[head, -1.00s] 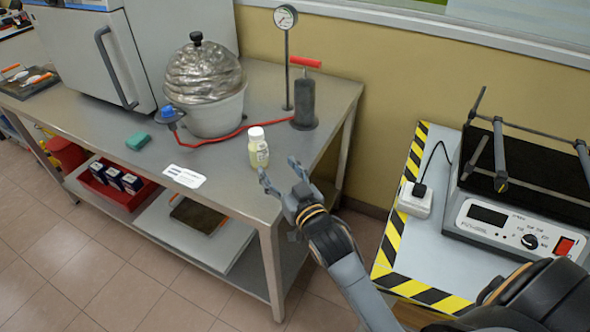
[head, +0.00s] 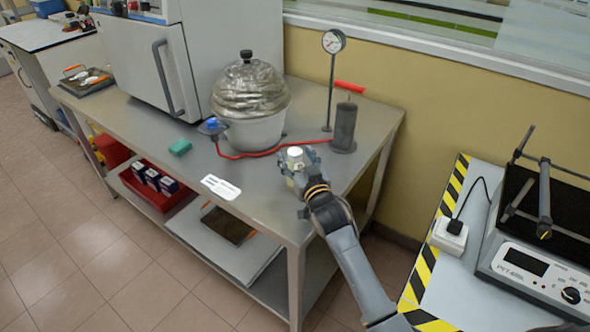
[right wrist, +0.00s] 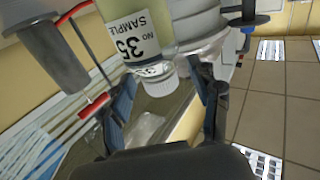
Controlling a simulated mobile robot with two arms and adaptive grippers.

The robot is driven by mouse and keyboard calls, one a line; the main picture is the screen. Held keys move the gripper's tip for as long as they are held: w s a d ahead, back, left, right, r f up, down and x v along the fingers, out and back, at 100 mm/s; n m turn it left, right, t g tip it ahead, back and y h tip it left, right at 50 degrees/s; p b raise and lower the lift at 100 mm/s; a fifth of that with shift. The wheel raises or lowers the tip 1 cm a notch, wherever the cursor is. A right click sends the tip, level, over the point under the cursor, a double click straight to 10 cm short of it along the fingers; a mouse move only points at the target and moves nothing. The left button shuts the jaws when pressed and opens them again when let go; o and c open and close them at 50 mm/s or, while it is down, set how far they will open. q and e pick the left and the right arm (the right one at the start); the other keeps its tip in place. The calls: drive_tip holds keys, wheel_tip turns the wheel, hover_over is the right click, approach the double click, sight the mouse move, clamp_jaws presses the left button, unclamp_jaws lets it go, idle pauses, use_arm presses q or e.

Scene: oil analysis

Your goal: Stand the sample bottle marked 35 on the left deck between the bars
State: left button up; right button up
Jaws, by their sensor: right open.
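The sample bottle (head: 295,153) stands upright near the front right edge of the steel table, its white cap showing above my right gripper (head: 299,168). In the right wrist view the bottle (right wrist: 143,35) appears upside down, with its label reading "SAMPLE NO 35". There my open right gripper (right wrist: 166,90) has one finger on each side of the bottle, with gaps visible. A shaker (head: 535,265) with a black deck (head: 517,190) and grey bars (head: 544,200) stands at the right, cut off by the picture edge. My left gripper is not in view.

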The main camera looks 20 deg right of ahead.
drive_tip(key=shift+w+f, duration=0.1)
drive_tip(key=shift+w, duration=0.65)
drive_tip(key=shift+c, duration=0.2)
clamp_jaws()
